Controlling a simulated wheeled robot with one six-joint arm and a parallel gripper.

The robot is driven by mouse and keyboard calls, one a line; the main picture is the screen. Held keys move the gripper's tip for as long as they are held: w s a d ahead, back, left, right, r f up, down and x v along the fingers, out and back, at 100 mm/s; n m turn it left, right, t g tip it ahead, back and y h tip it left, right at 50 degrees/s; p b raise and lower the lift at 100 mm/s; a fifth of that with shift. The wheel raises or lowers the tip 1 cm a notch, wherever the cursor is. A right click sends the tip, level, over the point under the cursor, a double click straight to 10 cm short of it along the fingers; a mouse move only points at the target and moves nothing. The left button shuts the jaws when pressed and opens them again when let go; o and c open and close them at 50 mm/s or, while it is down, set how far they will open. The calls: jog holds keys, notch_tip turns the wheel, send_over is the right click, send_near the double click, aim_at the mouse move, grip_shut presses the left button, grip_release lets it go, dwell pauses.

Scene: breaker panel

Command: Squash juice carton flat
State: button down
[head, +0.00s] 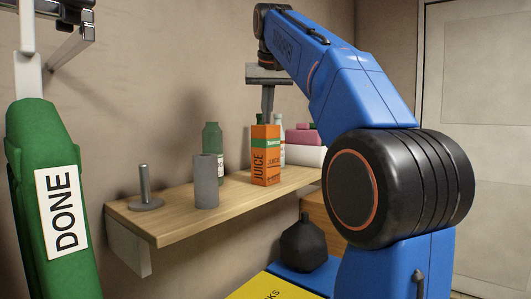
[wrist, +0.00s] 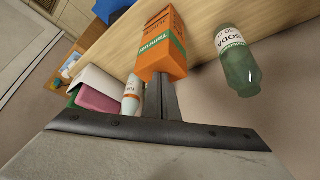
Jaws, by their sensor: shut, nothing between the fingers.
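The orange juice carton (head: 265,168) with a green band stands upright and uncrushed on the wooden shelf (head: 180,218). In the wrist view the carton (wrist: 162,45) lies just past my fingertips. My gripper (head: 267,112) is shut and empty, pointing down directly above the carton's top. Its fingers (wrist: 161,88) appear to reach the carton's top edge; I cannot tell whether they touch it.
A green soda bottle (wrist: 237,58) stands near the carton. A grey cylinder (head: 205,182) and a metal post on a round base (head: 145,188) stand at the shelf's left. Pink and white items (head: 303,145) sit behind right. A green object labelled DONE (head: 60,205) hangs at far left.

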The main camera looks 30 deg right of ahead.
aim_at(267, 134)
jog(key=shift+f, duration=3.15)
jog(key=shift+r, duration=2.55)
